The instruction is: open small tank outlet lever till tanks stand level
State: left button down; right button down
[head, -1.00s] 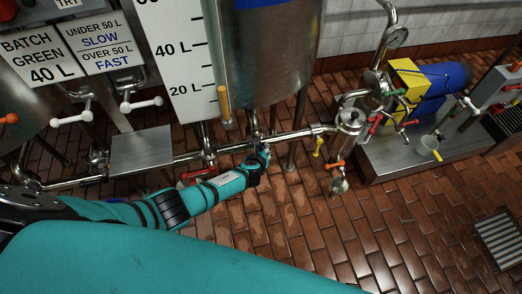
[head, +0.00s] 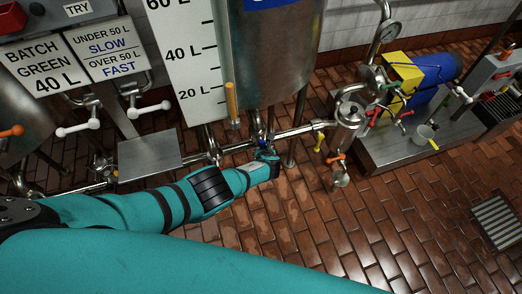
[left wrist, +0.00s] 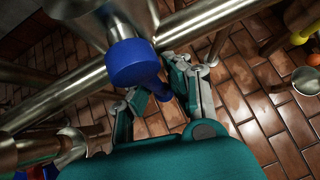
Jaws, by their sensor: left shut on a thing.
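In the head view, a steel tank (head: 268,60) stands at the upper middle above a horizontal pipe (head: 298,133). My left gripper (head: 268,157) is at the pipe below this tank. In the left wrist view, a blue lever (left wrist: 136,63) with a round hub sits on the pipe below a steel outlet. My left gripper's two fingers (left wrist: 157,88) are on either side of its handle, shut on it. The lever is mostly hidden by the gripper in the head view. My right gripper is not in view.
A white scale board (head: 188,70) marked 20 L to 60 L stands left of the tank. White levers (head: 78,129), a yellow lever (head: 319,143) and an orange lever (head: 336,157) are on nearby pipes. A blue and yellow pump (head: 405,75) stands right. Brick floor in front is clear.

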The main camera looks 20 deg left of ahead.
pick_arm(q)
jog(key=shift+s+a+f, duration=0.1)
jog(key=shift+s+f, duration=0.1)
jog(key=shift+s, duration=0.05)
jog(key=c, duration=1.3)
grip_release()
jog(key=shift+a, duration=0.1)
jog(key=shift+c, duration=0.2)
jog(key=shift+r, duration=0.1)
jog(key=v, duration=0.7)
jog(key=shift+s+r, duration=0.1)
jog(key=shift+s, duration=0.05)
